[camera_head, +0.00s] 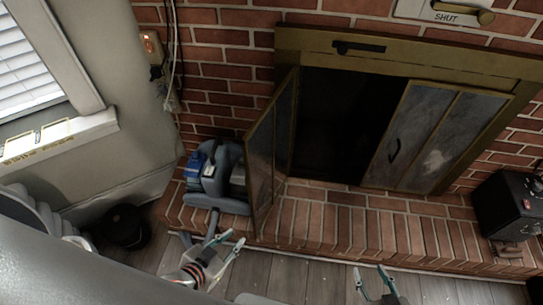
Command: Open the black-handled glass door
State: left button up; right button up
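The brass-framed fireplace has a right glass door (412,136) with a black handle (394,151); this door lies flat across the right part of the opening. The left glass door (263,163) stands folded outward at the left side of the opening, leaving a dark gap between the doors. No handle shows on its visible face. My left gripper (231,240) is low in the picture, left of and below the open left door, with its fingers apart and empty. My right gripper (369,270) is at the bottom, below the right door and apart from it, also open and empty.
A raised brick hearth (340,215) runs in front of the fireplace. A grey caddy with blue items (214,173) stands beside the left door. A black box (510,205) sits at the right. A dark bin (124,226) stands on the floor at left.

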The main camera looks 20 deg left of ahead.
aim_at(423, 110)
jog(key=i+j+z, duration=0.1)
jog(key=j+z, duration=0.3)
jog(key=j, duration=0.7)
jog(key=k+j+z, duration=0.1)
jog(key=j+z, duration=0.3)
jog(key=j, duration=0.7)
jog(key=l+z, duration=0.9)
jog(key=z, duration=0.15)
jog(key=i+l, duration=0.25)
jog(key=l, duration=0.15)
jog(key=i+l, duration=0.2)
jog(key=l, duration=0.15)
jog(key=i+l+u, duration=0.15)
jog(key=i+u, duration=0.3)
jog(key=i+l+u, duration=0.2)
jog(key=u, duration=0.25)
